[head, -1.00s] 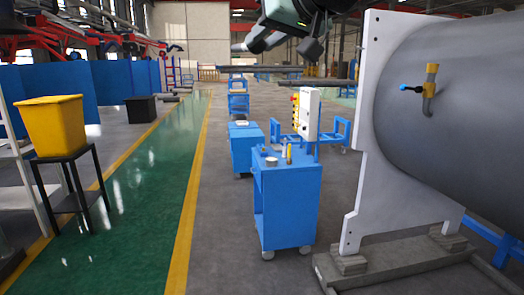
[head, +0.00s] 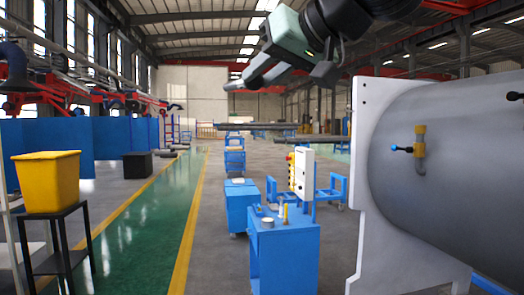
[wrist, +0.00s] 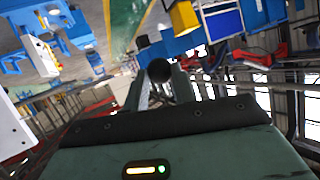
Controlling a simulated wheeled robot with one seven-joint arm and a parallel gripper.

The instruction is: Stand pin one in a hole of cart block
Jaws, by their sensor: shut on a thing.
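My gripper (head: 232,87) is raised high at the top of the head view, well above and apart from the blue cart. In the wrist view my gripper (wrist: 160,82) is shut on a dark round-ended piece (wrist: 159,70), seen end-on, which I take to be pin one. Its length is hidden. The blue cart (head: 285,262) stands below, with a yellow upright cylinder (head: 286,215), a grey round piece (head: 267,223) and other small parts on its top. I cannot tell which of them is the cart block, and its holes are too small to see.
A large grey shell (head: 450,150) with a white flange plate (head: 362,200) stands close on the right. A white control box (head: 302,172) rises behind the cart. A yellow bin (head: 47,182) on a black stand is at left. The green walkway (head: 135,225) is clear.

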